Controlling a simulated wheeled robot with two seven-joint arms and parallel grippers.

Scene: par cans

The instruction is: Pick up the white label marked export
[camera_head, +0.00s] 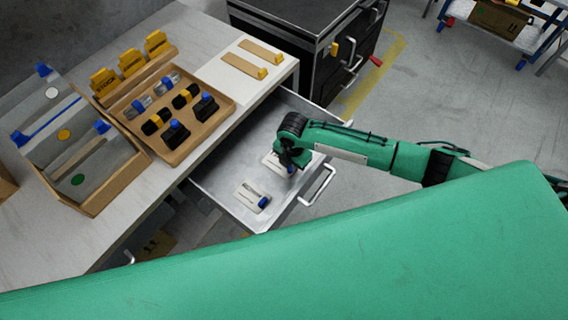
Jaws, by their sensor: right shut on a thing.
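My right gripper (289,160) points down into the open metal drawer (218,184) and is shut on a white label (271,162) with a blue part. The gripper hides part of this label, and I cannot tell whether it is clear of the drawer floor. A second white label (246,194) with a blue end lies flat in the drawer, nearer the front left. The print on both is too small to read, so I cannot tell which is marked export. My left gripper is not in view.
The table (110,215) holds a wooden tray (203,138) of small parts, a sloped case (122,188) and a white board (233,85) with yellow-ended strips. The drawer's handle (319,186) sticks out at right. A black cabinet (285,45) stands behind.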

